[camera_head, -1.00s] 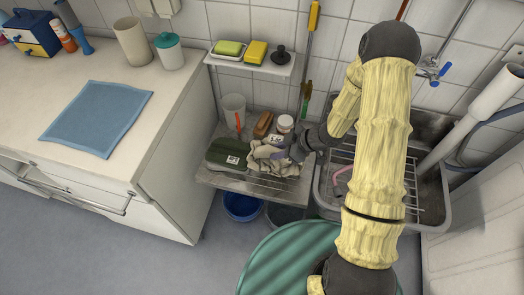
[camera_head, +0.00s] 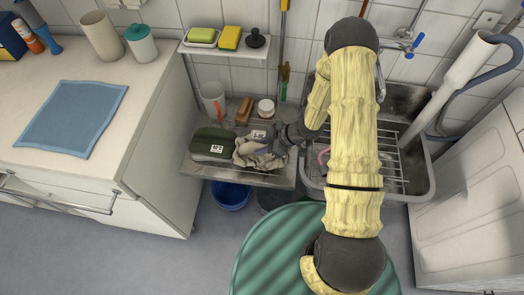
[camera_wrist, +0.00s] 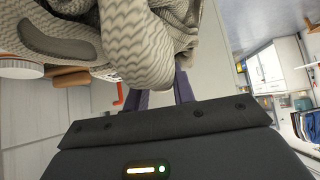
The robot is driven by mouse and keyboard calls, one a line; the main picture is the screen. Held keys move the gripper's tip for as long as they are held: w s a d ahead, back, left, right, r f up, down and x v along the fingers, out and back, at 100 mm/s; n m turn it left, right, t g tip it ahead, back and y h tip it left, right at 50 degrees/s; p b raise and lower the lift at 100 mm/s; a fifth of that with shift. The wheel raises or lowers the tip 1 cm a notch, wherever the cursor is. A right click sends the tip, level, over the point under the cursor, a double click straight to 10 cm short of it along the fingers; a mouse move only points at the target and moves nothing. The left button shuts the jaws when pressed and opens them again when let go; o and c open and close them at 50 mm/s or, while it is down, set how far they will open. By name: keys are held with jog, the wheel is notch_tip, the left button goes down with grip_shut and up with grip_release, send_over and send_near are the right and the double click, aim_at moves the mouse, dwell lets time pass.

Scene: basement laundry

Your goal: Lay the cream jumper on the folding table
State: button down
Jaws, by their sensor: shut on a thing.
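The cream jumper (camera_head: 258,155) is a crumpled, ribbed knit bundle over the metal drainboard left of the sink. It fills the top of the wrist view (camera_wrist: 150,45). My gripper (camera_head: 276,148) is shut on its right side; the purple fingers (camera_wrist: 163,92) meet the knit in the wrist view. The fingertips are partly hidden by fabric. I cannot tell whether the jumper still touches the drainboard. The white-topped table (camera_head: 60,185) stands at the left, with a flat blue cloth (camera_head: 72,118) on it.
Beside the jumper are a dark green box (camera_head: 212,143), a white cup (camera_head: 211,98), a brown brush (camera_head: 244,110) and a white-lidded jar (camera_head: 266,108). A small shelf (camera_head: 225,50) hangs above. The table's front part is bare.

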jog(key=shift+f, duration=1.85)
jog(key=shift+f, duration=0.2)
jog(key=c, duration=1.2)
grip_release()
jog(key=shift+o, duration=0.2)
jog(key=shift+r, duration=0.1)
jog(key=shift+r, duration=0.2)
jog(key=v, duration=1.2)
jog(key=shift+f, duration=0.15)
